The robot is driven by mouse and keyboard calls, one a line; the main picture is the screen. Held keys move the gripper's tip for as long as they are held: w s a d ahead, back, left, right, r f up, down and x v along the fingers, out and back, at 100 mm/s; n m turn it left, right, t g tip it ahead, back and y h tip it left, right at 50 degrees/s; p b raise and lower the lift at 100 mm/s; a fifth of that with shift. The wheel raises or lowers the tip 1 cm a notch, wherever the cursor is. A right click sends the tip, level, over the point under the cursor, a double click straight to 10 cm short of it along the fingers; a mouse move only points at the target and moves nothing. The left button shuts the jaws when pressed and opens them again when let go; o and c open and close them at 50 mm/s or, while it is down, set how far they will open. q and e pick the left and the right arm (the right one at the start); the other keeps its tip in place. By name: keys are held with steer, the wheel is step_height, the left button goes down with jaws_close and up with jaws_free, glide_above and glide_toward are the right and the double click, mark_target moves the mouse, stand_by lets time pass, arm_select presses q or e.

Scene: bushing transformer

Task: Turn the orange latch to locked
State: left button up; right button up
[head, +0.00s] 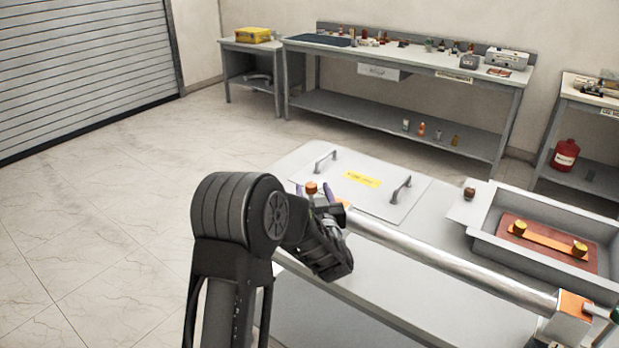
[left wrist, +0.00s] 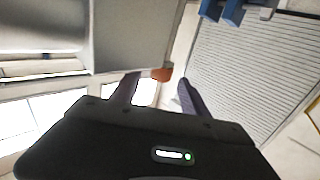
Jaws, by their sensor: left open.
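My wrist hides the latch's lower part in the head view. My right gripper is not in view.
A silver bar (head: 450,259) with an orange end block (head: 574,304) runs along the cabinet's front. A lid plate (head: 365,200) with two handles lies behind the gripper. A grey tray (head: 487,222) holds an orange strip with brass knobs. Workbenches stand behind; floor at left is clear.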

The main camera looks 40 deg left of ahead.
arm_select(q)
steer(key=p+x, duration=0.1)
steer(key=x, duration=0.5)
steer(key=shift+p, duration=0.35)
steer(key=shift+a, duration=0.1)
jaws_close()
